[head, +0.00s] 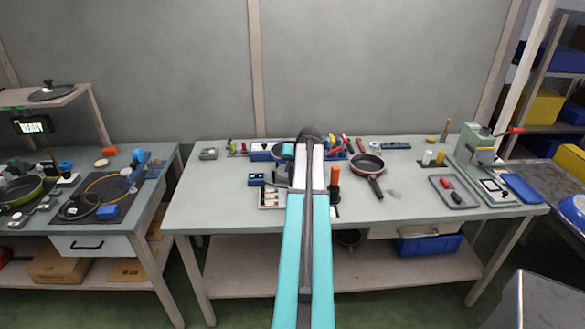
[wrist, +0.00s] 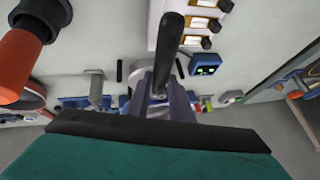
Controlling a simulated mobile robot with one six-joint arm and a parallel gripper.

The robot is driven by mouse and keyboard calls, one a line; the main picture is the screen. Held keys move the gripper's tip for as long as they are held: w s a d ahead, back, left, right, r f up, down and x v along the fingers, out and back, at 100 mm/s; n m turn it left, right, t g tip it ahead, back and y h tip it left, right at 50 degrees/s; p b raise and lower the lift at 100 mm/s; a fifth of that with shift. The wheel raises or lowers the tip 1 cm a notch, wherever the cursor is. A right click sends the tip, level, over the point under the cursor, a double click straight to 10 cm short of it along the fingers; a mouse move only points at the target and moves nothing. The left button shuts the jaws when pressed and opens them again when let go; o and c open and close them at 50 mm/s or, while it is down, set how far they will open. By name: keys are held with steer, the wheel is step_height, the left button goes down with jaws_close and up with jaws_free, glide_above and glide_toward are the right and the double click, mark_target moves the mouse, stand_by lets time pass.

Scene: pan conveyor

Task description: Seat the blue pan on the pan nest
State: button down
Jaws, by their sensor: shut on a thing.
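In the wrist view my gripper (wrist: 162,98) is shut on a dark handle (wrist: 168,48), taken to be the handle of the blue pan, which runs up between the two fingers. The pan's bowl is mostly hidden behind my gripper body, and its blue colour cannot be made out. In the head view my own arm covers the gripper and most of what it holds, over the back middle of the table (head: 225,200). A dark curved rim (head: 278,153) shows just left of the arm; I cannot tell whose it is. I cannot make out the pan nest.
A red-rimmed pan (head: 368,163) lies right of my arm. An orange upright handle (head: 334,176) stands close beside the arm; it also shows in the wrist view (wrist: 18,62). A dark blue box with a green display (head: 256,179) is left. The table's front left is clear.

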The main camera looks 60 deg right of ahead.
steer(key=shift+f+b, duration=0.95)
steer(key=shift+f, duration=1.2)
steer(key=shift+r, duration=0.1)
steer(key=shift+s+f+b, duration=0.15)
steer(key=shift+f+b, duration=0.7)
steer(key=shift+f, duration=0.25)
stand_by(0.7)
steer(key=c, duration=1.5)
jaws_free()
steer(key=shift+s+a+r, duration=0.1)
steer(key=shift+b+v, duration=1.3)
steer(key=shift+v, duration=5.45)
